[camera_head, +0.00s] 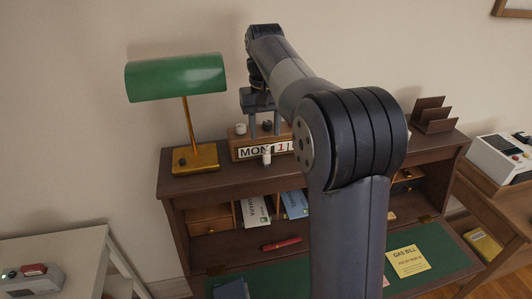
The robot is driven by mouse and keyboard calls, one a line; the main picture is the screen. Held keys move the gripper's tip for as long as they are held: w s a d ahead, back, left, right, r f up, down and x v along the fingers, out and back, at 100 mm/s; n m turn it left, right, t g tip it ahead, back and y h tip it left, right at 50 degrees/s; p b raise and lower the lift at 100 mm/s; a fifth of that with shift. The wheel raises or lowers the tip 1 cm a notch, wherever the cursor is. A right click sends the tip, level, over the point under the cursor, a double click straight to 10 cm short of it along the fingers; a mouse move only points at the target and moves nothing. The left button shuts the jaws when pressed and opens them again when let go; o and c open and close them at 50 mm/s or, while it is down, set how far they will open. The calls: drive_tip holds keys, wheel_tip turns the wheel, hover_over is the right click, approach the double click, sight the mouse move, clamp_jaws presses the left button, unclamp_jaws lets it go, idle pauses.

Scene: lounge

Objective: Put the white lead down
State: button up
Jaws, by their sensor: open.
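A small white piece (266,155), possibly the white lead, shows in front of the wooden calendar block (245,143) on top of the desk. I cannot make out a cord on it, or whether it touches the desk top. My gripper (265,133) points down at the calendar block, its two fingers apart. The white piece shows just below the fingertips, with no clear grip on it. My arm hides the right part of the calendar block.
A green-shaded brass lamp (184,124) stands left on the wooden desk top (215,178). A dark letter rack (433,115) stands at the right.

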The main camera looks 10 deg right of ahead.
sight(266, 150)
wheel_tip(266, 150, down, 4)
drive_tip(key=shift+r, duration=0.1)
drive_tip(key=shift+w+d+f+p, duration=0.15)
drive_tip(key=shift+f+p, duration=0.1)
drive_tip(key=shift+f, duration=1.2)
drive_tip(key=shift+w+d+f+p, duration=0.1)
drive_tip(key=shift+f+p, duration=0.15)
drive_tip(key=shift+f, duration=1.15)
clamp_jaws()
